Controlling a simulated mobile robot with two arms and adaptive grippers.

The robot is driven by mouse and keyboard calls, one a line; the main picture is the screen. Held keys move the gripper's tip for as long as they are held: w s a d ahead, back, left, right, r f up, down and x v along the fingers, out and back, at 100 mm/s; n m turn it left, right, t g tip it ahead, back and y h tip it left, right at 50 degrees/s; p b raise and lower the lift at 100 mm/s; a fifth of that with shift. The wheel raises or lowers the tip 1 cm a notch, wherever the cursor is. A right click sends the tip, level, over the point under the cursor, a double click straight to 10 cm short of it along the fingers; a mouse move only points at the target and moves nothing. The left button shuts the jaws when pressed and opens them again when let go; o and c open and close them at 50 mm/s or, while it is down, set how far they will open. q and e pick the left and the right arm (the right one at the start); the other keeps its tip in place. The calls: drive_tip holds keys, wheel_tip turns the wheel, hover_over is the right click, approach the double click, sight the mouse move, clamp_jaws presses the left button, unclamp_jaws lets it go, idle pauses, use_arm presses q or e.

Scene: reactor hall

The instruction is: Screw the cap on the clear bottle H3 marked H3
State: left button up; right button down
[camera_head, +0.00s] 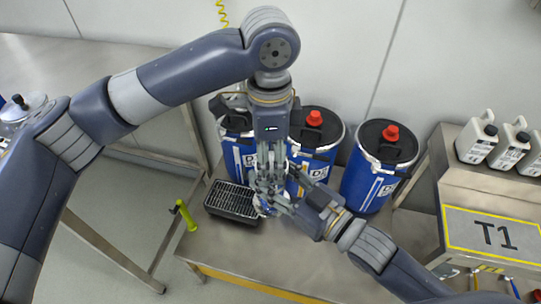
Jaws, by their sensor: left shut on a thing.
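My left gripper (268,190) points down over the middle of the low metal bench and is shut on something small. Only a bit of what it holds shows between the fingers, a pale, clear and blue patch, so I cannot tell whether it is bottle H3 or its cap. My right gripper (288,203) comes in from the lower right and its fingers meet the left ones at the same spot. Whether it is open or shut is hidden by the overlap. No H3 mark can be read.
Blue drums (375,183), some with red caps, stand behind the grippers. A black grated tray (233,213) sits just left of them. The bench front (240,255) looks clear.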

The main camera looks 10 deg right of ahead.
use_arm(q)
drive_tip(key=m, duration=0.6)
drive_tip(key=shift+w, duration=0.1)
idle(0.8)
drive_tip(key=o, duration=0.7)
drive_tip(key=shift+r, duration=0.1)
drive_tip(key=shift+r, duration=2.2)
drive_tip(key=shift+c, duration=0.4)
